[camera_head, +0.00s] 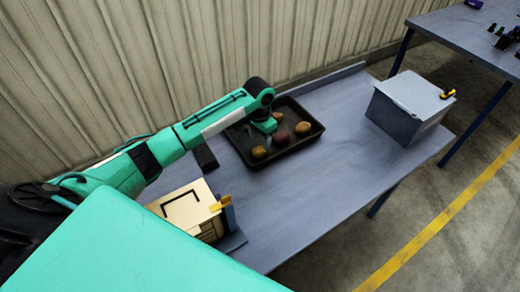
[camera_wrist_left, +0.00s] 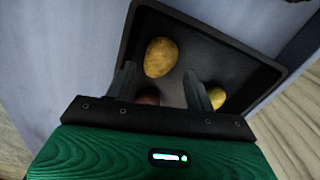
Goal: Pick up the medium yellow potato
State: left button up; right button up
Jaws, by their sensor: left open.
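A black tray (camera_head: 318,133) on the table holds several potatoes. In the head view a yellowish potato (camera_head: 259,152) lies near the front edge, beside a reddish one (camera_head: 281,137), with a brownish one (camera_head: 303,127) to the right. My left gripper (camera_head: 266,124) is over the tray. In the left wrist view its open fingers (camera_wrist_left: 159,72) point at a yellow potato (camera_wrist_left: 161,57) lying just beyond and between the tips. A second yellow potato (camera_wrist_left: 217,97) and a reddish one (camera_wrist_left: 148,95) are partly hidden by the fingers. Which yellow one is medium is unclear. My right gripper is out of view.
A grey-blue bin (camera_head: 408,98) with a yellow and black item (camera_head: 448,94) stands at the table's right end. A cream box (camera_head: 180,206) stands at the near left. The tabletop (camera_head: 335,165) between tray and bin is clear. A corrugated wall (camera_head: 205,50) runs behind.

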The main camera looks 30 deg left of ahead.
aim_at(259, 148)
pick_arm(q)
jog(key=shift+f, duration=0.5)
jog(key=f, duration=0.1)
jog(key=f+p, duration=0.1)
jog(key=f, duration=0.1)
jog(key=f+p, duration=0.1)
jog(key=shift+s+a+f, duration=0.15)
jog(key=shift+s+f, duration=0.05)
jog(key=shift+s, duration=0.05)
jog(key=shift+f, duration=0.15)
jog(key=c, duration=0.8)
jog(key=shift+o, duration=0.2)
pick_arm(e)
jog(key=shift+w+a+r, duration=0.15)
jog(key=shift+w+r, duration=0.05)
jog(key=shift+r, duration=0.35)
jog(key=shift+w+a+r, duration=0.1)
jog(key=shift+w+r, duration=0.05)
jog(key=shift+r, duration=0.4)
